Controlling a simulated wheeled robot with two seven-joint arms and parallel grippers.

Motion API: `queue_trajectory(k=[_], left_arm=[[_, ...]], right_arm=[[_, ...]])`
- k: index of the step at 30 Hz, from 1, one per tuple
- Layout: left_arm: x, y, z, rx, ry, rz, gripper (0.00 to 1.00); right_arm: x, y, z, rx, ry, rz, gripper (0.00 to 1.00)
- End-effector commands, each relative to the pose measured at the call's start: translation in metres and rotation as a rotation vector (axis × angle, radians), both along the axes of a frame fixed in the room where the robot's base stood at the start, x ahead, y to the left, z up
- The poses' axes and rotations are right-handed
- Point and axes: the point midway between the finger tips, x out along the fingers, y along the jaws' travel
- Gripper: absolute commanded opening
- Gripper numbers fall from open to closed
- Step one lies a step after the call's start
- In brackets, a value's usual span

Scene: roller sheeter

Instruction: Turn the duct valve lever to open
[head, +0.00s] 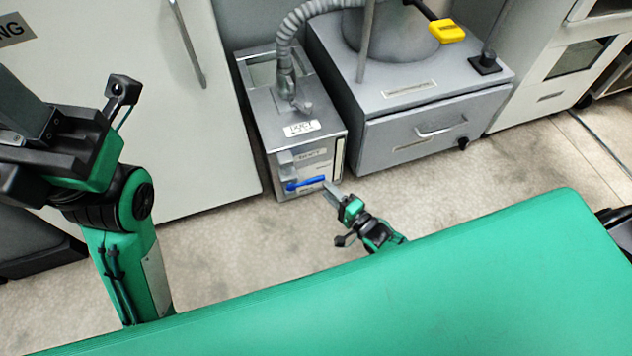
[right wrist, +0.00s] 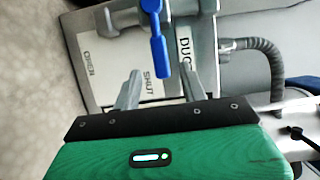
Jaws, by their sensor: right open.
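The grey duct box (head: 315,150) stands on the floor in the middle of the head view, with a blue valve lever (head: 305,184) low on its front, lying nearly level. My right gripper (head: 331,190) is open at the lever's right end. In the right wrist view the blue lever (right wrist: 158,45) comes down from the top edge. Its free end lies near the SHUT label, between the spread fingers of my right gripper (right wrist: 159,76), with gaps on both sides. The OPEN label is further left. My left gripper (head: 50,140) is at the left edge, its fingers unclear.
A grey cabinet (head: 435,130) with a drawer stands right of the duct box, and a white cabinet (head: 150,120) stands left. A ribbed hose (head: 290,35) rises from the box top. Floor (head: 240,245) in front is clear. My green body fills the bottom.

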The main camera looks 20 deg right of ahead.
Motion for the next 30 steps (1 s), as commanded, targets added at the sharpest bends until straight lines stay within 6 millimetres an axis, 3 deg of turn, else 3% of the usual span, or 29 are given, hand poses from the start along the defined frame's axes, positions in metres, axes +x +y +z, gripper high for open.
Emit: queue_trajectory(k=[3, 9, 22, 29, 30], left_arm=[[-0.002, -0.001, -0.001, -0.007, -0.018, -0.006, 0.36], [-0.003, 0.001, 0.003, -0.021, -0.032, -0.007, 0.36], [-0.003, 0.002, 0.007, -0.027, -0.036, -0.009, 0.36], [-0.003, 0.002, 0.007, -0.027, -0.036, -0.009, 0.36], [-0.003, 0.002, 0.007, -0.027, -0.036, -0.009, 0.36]], right_arm=[[0.024, 0.011, -0.003, 0.002, -0.004, -0.001, 0.43], [0.048, 0.022, -0.002, 0.001, -0.003, 0.0, 0.43], [0.058, 0.026, 0.0, -0.001, 0.0, 0.0, 0.43], [0.057, 0.026, 0.0, -0.001, 0.0, 0.0, 0.0], [0.057, 0.026, 0.0, -0.001, 0.0, 0.0, 0.0]])
